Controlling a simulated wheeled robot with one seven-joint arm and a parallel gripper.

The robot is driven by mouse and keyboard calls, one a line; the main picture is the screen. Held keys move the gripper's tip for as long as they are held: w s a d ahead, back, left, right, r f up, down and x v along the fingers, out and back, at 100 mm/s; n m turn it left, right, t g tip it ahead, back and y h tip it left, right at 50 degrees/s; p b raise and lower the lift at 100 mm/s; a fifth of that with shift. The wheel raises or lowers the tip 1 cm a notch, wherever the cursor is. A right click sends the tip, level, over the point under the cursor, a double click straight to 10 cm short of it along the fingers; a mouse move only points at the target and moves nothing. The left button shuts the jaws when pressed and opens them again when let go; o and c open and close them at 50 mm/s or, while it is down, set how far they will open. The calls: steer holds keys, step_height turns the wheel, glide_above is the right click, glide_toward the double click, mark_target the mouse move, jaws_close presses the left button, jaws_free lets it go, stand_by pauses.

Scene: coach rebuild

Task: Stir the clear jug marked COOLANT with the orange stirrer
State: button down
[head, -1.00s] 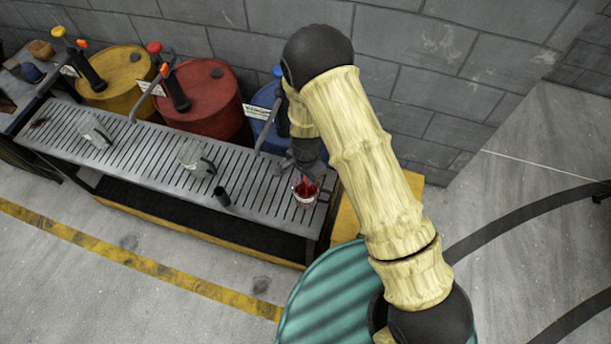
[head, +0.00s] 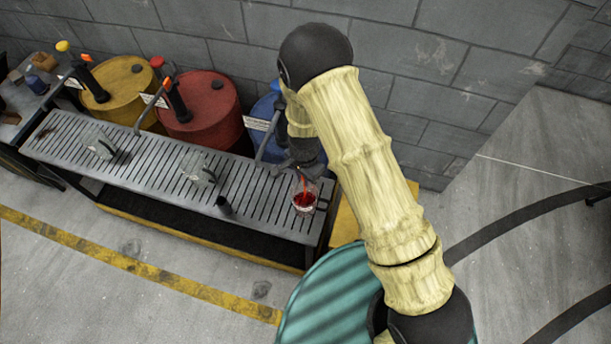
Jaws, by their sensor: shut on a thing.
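A clear jug with red liquid (head: 305,204) stands at the right end of the slatted metal bench. Any marking on it is too small to read. My gripper (head: 302,170) points down just above this jug, partly hidden by my arm. It is shut on the orange stirrer (head: 304,187), a thin reddish-orange piece that reaches down into the jug. How deep its tip sits in the liquid is hard to tell. Two other clear jugs, one in the middle (head: 197,168) and one at the left (head: 100,144), stand on the bench and look empty.
A small black cylinder (head: 225,205) stands at the bench's (head: 150,181) front edge. Behind the bench are yellow (head: 125,85), red (head: 212,105) and blue (head: 262,108) drums with pumps and spouts reaching over it. A grey block wall (head: 210,40) stands behind.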

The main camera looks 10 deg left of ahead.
steer(key=shift+r+p, duration=2.3)
steer(key=shift+r, duration=1)
steer(key=shift+r+p, duration=1.95)
steer(key=shift+r, duration=0.6)
steer(key=shift+f, duration=0.1)
